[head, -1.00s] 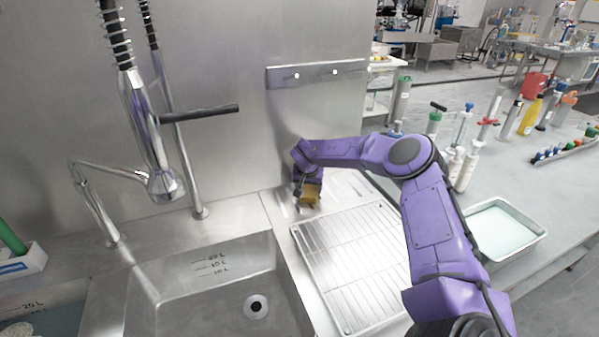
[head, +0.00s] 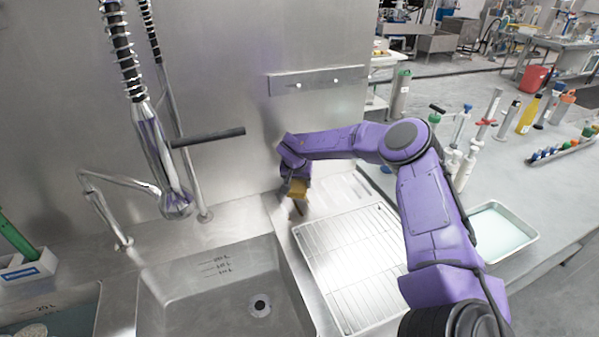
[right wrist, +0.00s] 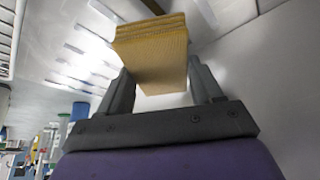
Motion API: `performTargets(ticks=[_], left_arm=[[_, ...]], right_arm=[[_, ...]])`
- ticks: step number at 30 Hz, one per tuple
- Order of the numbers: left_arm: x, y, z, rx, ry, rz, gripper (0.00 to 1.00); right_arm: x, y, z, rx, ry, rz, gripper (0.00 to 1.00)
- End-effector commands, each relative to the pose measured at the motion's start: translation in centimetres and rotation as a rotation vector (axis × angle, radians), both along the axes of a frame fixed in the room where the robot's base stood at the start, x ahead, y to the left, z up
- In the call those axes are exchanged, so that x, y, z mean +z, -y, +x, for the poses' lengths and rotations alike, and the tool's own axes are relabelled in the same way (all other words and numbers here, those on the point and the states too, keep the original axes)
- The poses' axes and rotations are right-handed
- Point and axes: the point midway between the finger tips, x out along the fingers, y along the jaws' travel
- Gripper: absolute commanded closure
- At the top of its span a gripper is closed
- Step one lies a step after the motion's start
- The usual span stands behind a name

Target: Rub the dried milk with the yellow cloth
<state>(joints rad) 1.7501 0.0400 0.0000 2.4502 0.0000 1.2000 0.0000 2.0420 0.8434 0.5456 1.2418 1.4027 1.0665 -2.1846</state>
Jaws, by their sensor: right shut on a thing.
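The yellow cloth (head: 298,188) is a folded, ribbed pad in my right gripper (head: 297,181). It is over the steel counter between the back wall and the wire rack. In the right wrist view the cloth (right wrist: 152,50) sits between the two dark fingers (right wrist: 160,82), which are shut on it. I cannot tell whether its lower edge touches the counter. Pale streaks (right wrist: 78,70) show on the steel in the right wrist view; I cannot tell dried milk from reflections or grooves there. My left gripper is not in view.
The wire rack (head: 350,262) lies just in front of the cloth. A sink (head: 215,285) and a tall spray tap (head: 160,150) stand to the left. A shallow tray (head: 497,232) and several bottles are at the right. The back wall (head: 220,90) is close behind my gripper.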

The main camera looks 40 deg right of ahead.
Motion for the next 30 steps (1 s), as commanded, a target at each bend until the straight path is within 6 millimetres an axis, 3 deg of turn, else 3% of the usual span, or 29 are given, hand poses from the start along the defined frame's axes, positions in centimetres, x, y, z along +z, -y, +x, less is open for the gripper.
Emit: performTargets(ticks=[1, 10, 30], left_arm=[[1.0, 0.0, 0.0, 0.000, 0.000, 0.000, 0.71], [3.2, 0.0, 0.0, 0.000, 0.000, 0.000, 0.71], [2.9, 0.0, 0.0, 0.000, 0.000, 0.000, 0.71]], right_arm=[[1.0, 0.0, 0.0, -0.001, 0.000, 0.000, 0.64], [3.2, 0.3, -0.2, -0.004, 0.000, 0.000, 0.64], [3.0, -0.2, -0.2, 0.008, 0.001, 0.000, 0.64]])
